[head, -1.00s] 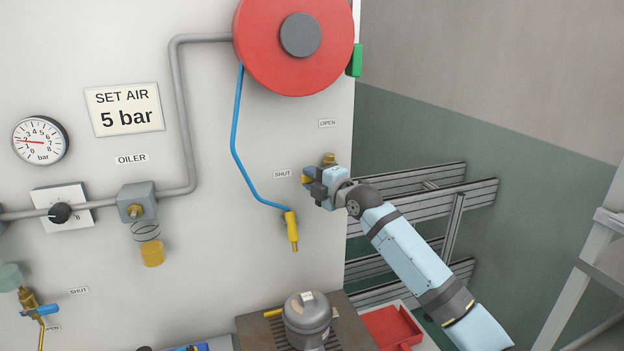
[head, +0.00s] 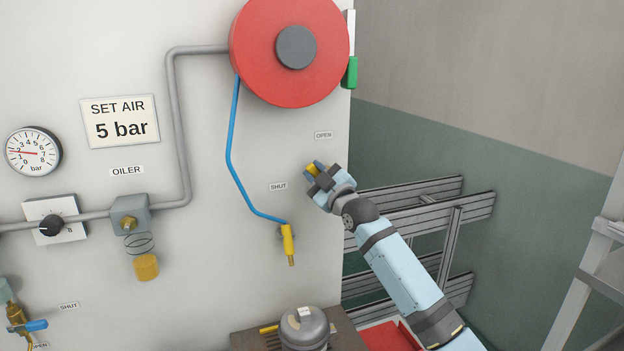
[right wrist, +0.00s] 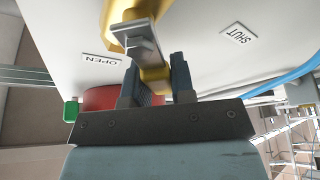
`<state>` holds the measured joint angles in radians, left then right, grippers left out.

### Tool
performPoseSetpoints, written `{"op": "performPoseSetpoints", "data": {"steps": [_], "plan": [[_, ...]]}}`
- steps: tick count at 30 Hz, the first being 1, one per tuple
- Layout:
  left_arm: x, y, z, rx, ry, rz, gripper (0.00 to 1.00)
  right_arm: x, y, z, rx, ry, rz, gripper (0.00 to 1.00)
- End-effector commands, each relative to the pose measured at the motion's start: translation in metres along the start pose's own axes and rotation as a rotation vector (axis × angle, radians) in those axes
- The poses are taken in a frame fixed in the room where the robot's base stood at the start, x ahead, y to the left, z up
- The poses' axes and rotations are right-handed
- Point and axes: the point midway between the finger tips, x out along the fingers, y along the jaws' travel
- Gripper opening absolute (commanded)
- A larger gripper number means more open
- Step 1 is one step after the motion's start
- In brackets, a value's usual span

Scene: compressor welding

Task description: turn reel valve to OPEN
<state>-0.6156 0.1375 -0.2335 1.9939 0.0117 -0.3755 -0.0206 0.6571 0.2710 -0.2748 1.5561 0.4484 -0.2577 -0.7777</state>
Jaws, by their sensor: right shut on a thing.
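The reel valve's yellow handle (head: 312,168) is on the pale panel, between the SHUT label (head: 278,186) at its left and the OPEN label (head: 324,135) above it. My right gripper (head: 319,174) is shut on the handle, which is tilted up and to the left. In the right wrist view the yellow handle (right wrist: 156,78) lies between the two dark fingers (right wrist: 157,82), with the brass valve body (right wrist: 118,22) beyond. The labels OPEN (right wrist: 101,60) and SHUT (right wrist: 239,35) show on either side. In the head view my gripper hides most of the valve body. My left gripper is not in view.
The red hose reel (head: 268,72) is above the valve. Its blue hose (head: 231,150) hangs to a yellow nozzle (head: 288,240) at lower left. A grey compressor part (head: 304,328) stands below. Metal rails (head: 420,216) are behind my right arm.

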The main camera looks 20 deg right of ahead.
Motion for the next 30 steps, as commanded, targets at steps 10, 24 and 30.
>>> {"op": "performPoseSetpoints", "data": {"steps": [10, 24, 30], "plan": [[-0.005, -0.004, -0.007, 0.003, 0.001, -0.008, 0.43, -0.001, 0.019, 0.002, 0.308, -0.002, 0.126, 0.00], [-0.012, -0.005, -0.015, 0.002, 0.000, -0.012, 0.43, -0.004, 0.035, 0.010, 0.606, -0.002, 0.250, 0.00], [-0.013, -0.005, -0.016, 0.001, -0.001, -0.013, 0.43, -0.005, 0.038, 0.013, 0.661, -0.002, 0.273, 0.00]]}}
